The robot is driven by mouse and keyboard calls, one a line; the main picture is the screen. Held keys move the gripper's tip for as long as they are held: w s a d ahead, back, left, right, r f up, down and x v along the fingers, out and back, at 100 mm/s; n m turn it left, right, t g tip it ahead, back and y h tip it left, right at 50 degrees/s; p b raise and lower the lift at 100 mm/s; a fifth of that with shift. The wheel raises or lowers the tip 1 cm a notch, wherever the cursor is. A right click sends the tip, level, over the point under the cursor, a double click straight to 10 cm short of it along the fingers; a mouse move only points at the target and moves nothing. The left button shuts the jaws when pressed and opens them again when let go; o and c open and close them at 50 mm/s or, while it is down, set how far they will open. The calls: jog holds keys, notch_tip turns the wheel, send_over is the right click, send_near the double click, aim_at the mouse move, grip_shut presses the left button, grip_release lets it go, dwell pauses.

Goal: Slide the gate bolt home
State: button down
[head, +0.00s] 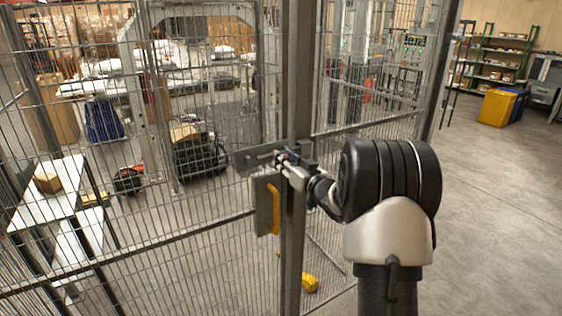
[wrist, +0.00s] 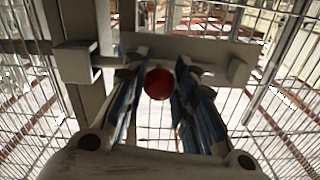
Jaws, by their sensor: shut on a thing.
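The gate bolt has a round red knob (wrist: 158,83), seen in the wrist view between the two fingers of my gripper (wrist: 160,88). The fingers are shut on the knob from both sides. A grey bolt plate (wrist: 210,50) lies behind the knob. To the left, the grey rod (wrist: 108,62) reaches a square block (wrist: 75,62) by the post; I cannot tell how far it enters. In the head view my gripper (head: 287,162) is at the latch plate (head: 250,157) beside the post (head: 297,80), and the knob is mostly hidden there.
The mesh gate (head: 150,240) carries a yellow handle (head: 274,208) just below the bolt. A yellow object (head: 310,284) lies on the floor by the post. A white table (head: 50,195) stands behind the mesh at left.

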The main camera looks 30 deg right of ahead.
jog(key=c, duration=1.3)
grip_release()
jog(key=shift+d, duration=0.3)
jog(key=s, duration=1.2)
